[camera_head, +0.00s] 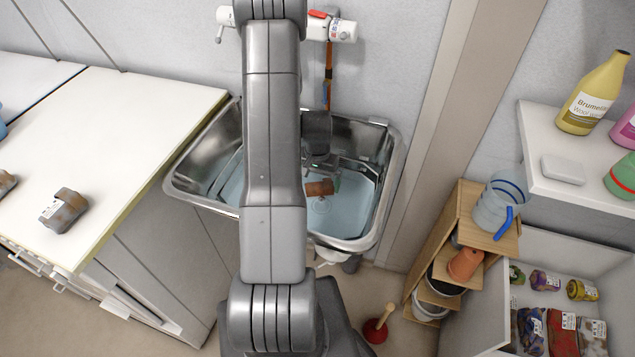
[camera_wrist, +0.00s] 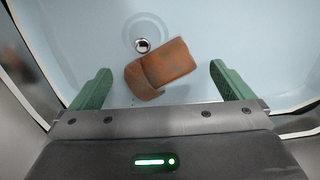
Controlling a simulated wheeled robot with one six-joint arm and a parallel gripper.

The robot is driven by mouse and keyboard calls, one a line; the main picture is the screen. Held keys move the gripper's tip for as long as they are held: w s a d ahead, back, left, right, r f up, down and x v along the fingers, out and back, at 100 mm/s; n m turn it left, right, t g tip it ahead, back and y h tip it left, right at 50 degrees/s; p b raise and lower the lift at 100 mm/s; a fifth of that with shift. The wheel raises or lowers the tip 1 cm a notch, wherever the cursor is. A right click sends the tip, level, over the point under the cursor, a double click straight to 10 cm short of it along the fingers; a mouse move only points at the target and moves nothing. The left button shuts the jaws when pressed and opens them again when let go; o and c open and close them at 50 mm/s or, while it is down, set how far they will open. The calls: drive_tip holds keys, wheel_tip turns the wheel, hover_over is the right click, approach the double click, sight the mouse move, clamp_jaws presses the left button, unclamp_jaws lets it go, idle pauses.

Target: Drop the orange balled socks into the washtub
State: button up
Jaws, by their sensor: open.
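The orange-brown balled socks (camera_head: 319,188) are inside the washtub (camera_head: 348,243), close to the drain. In the wrist view the socks (camera_wrist: 165,68) appear as a folded roll beside the drain, over the pale blue tub floor (camera_wrist: 245,30). My gripper (camera_head: 323,172) is down in the washtub above the floor. In the wrist view my gripper (camera_wrist: 160,72) has its green fingers spread wide, with a gap on each side of the socks. I cannot tell whether the socks fully rest on the floor.
A white counter (camera_head: 120,110) on the left holds a brown-and-grey bundle (camera_head: 64,210). A tap (camera_head: 340,30) is on the wall behind the tub. A wooden shelf (camera_head: 480,205) with pots and a plunger (camera_head: 376,330) stand right. Steel tub walls surround my gripper.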

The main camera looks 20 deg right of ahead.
sight(318, 188)
wheel_tip(318, 188, up, 11)
idle(0.4)
drive_tip(key=shift+f, duration=0.1)
wheel_tip(318, 188, down, 13)
drive_tip(key=shift+s+r, duration=0.1)
drive_tip(key=shift+f+b, duration=0.3)
drive_tip(key=shift+b, duration=0.35)
drive_tip(key=shift+r+p, duration=0.3)
